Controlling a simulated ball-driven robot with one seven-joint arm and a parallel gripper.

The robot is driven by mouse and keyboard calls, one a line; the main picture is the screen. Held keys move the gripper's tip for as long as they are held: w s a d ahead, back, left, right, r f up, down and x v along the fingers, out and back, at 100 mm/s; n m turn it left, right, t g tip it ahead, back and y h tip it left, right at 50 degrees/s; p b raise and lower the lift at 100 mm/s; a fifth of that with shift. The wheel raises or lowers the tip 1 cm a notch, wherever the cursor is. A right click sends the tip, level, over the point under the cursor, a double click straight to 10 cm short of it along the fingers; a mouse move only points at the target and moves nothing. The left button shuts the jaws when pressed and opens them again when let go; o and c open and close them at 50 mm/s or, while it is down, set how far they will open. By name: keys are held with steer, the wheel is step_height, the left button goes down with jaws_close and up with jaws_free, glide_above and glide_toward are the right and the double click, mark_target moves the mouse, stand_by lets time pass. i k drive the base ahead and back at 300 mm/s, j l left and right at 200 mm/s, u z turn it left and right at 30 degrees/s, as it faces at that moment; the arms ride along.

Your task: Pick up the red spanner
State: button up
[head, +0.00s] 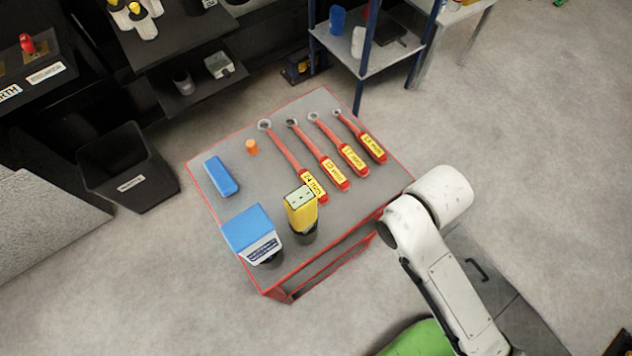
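Several red spanners with yellow labels lie side by side on the grey-topped red cart (223,203). From left to right I see a longest red spanner (286,149), a second (312,146), a third (334,140) and a shorter one at the right (356,130). Their ring ends point to the back of the cart and their handles to the front. The label writing is too small to read surely. My white arm stands at the right front of the cart, apart from the spanners. My gripper cannot be made out in this view.
On the cart are a blue block (221,176), an orange piece (252,147), a blue and white box (252,235) and a yellow and black device (301,212). A black bin (128,168) stands left. A blue-posted shelf (372,58) stands behind. The floor at right is clear.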

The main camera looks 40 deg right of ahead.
mark_target(304, 175)
steer(key=j+z, duration=0.4)
steer(key=j, duration=1.3)
steer(key=j+z, duration=0.35)
steer(key=j, duration=0.55)
steer(key=j+z, duration=0.3)
steer(key=j, duration=0.6)
steer(key=i+j+z, duration=0.1)
steer(key=i+j, duration=0.15)
steer(key=i+j+z, duration=0.15)
steer(key=j, duration=0.35)
steer(key=i+j+z, duration=0.1)
steer(key=i+j, duration=0.15)
steer(key=j, duration=0.15)
